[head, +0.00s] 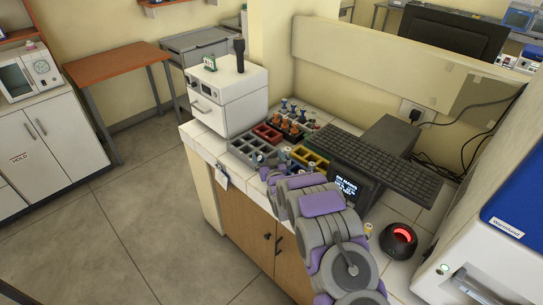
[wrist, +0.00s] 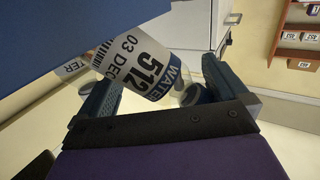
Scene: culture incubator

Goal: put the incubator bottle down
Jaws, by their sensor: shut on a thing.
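The bottle (wrist: 148,68) shows in the wrist view, with a white and blue label reading WATER, 512 and 03 DEC. It lies tilted across the picture between the two dark fingers of my gripper (wrist: 155,82), which is shut on it. A clear part with a grey round end shows beside the right finger. In the head view my gripper (head: 272,177) is by the front edge of the tiled counter, near the grey rack (head: 248,153). My arm hides much of that area, and I cannot make out the held bottle there.
A red rack (head: 266,134) and a yellow rack (head: 313,160) stand beside the grey one, with several small bottles around them. A white box-shaped device (head: 228,98) stands behind at left. A keyboard (head: 385,162), a small screen (head: 355,187) and a red-lit round device (head: 399,240) crowd the right.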

